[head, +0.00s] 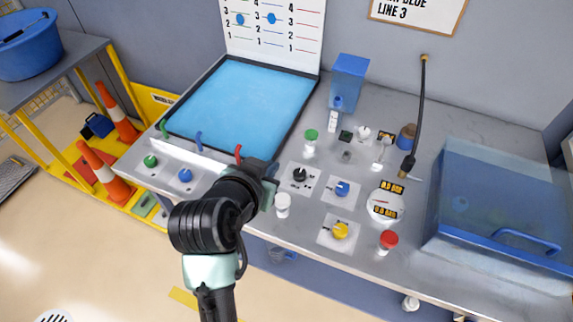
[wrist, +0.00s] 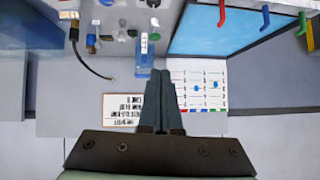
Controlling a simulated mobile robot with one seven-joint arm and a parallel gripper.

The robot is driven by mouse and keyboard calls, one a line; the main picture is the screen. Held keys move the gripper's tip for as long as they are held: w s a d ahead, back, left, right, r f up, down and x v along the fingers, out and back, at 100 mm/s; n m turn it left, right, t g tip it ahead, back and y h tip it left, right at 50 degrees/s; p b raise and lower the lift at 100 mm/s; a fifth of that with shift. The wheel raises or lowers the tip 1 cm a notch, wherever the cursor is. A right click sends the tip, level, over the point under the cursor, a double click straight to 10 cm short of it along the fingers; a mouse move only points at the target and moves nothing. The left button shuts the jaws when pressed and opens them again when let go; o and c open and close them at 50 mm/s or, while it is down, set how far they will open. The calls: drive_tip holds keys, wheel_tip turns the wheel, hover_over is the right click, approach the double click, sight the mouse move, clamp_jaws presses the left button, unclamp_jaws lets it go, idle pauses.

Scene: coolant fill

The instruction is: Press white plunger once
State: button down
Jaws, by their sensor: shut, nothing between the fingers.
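The white plunger (head: 283,203), a pale round-topped knob, stands upright near the bench's front edge, left of centre in the head view. My gripper (head: 268,174) is just up and left of it in that view, above the bench; I cannot tell the height gap. In the wrist view the fingers (wrist: 165,76) are together, with nothing between them. I cannot clearly pick out the white plunger in the wrist view. A similar green-topped plunger (head: 310,138) and a red-topped one (head: 388,240) stand on the same bench.
Black (head: 299,175), blue (head: 342,188) and yellow (head: 341,231) dials sit close to the plunger. A round gauge (head: 384,205) is to their right. A blue-lidded box (head: 505,215) fills the right side. A blue tray (head: 240,105) and coloured hooks lie at the left.

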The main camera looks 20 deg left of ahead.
drive_tip(key=s+f+g+h, duration=0.1)
drive_tip(key=s+f, duration=0.2)
drive_tip(key=f, duration=0.2)
drive_tip(key=shift+s+g, duration=0.25)
drive_tip(key=shift+g, duration=0.15)
drive_tip(key=p, duration=0.2)
hover_over(284, 195)
drive_tip(key=s, duration=0.3)
wheel_tip(284, 195, down, 6)
wheel_tip(284, 195, down, 4)
drive_tip(key=shift+w+r, duration=0.1)
drive_tip(key=shift+r, duration=0.1)
drive_tip(key=shift+f, duration=0.65)
